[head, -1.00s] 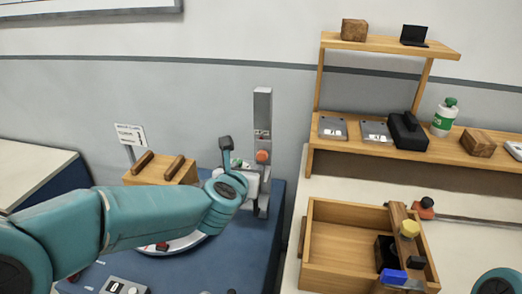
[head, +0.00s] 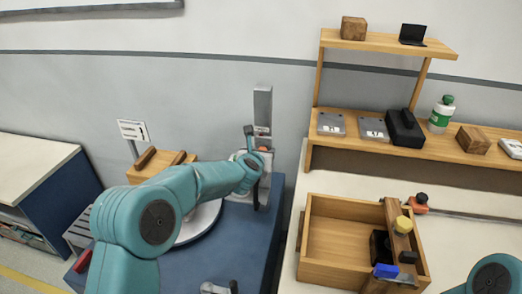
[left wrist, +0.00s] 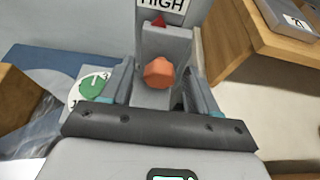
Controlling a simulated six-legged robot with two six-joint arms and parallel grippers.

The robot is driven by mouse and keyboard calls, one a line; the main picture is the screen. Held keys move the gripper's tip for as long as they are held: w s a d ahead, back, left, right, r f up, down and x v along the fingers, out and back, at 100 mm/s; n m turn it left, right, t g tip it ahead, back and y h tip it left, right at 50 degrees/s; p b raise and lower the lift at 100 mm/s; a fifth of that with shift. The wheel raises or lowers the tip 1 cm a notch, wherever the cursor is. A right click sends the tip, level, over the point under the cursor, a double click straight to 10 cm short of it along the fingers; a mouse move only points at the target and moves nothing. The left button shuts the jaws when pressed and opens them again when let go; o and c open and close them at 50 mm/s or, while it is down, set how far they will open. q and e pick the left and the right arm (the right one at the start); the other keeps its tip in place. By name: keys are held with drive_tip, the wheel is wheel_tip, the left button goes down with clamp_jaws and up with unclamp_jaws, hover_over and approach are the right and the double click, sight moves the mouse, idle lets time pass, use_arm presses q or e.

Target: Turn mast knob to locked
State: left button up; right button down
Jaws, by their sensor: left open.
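The grey mast (head: 263,103) stands upright at the back of the blue table. Its orange knob (left wrist: 158,73) shows clearly in the left wrist view, below a red triangle (left wrist: 159,21) and a sign reading HIGH (left wrist: 162,3). In the head view the knob (head: 263,149) is mostly hidden by my left wrist. My left gripper (left wrist: 160,84) is open, with one finger on each side of the knob and gaps visible between. I cannot tell the knob's set position. My right gripper is out of view; only a teal part of that arm shows at lower right.
A wooden block with dark bars (head: 160,160) and a sign (head: 132,130) stand left of the mast. A white round plate (head: 203,222) lies under my left arm. At right are an open wooden box (head: 335,240) and a shelf (head: 350,143) close to the mast.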

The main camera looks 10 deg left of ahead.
use_arm(q)
drive_tip(key=shift+w+f, duration=0.1)
drive_tip(key=shift+w, duration=0.05)
drive_tip(key=shift+c, duration=0.2)
drive_tip(key=c, duration=1)
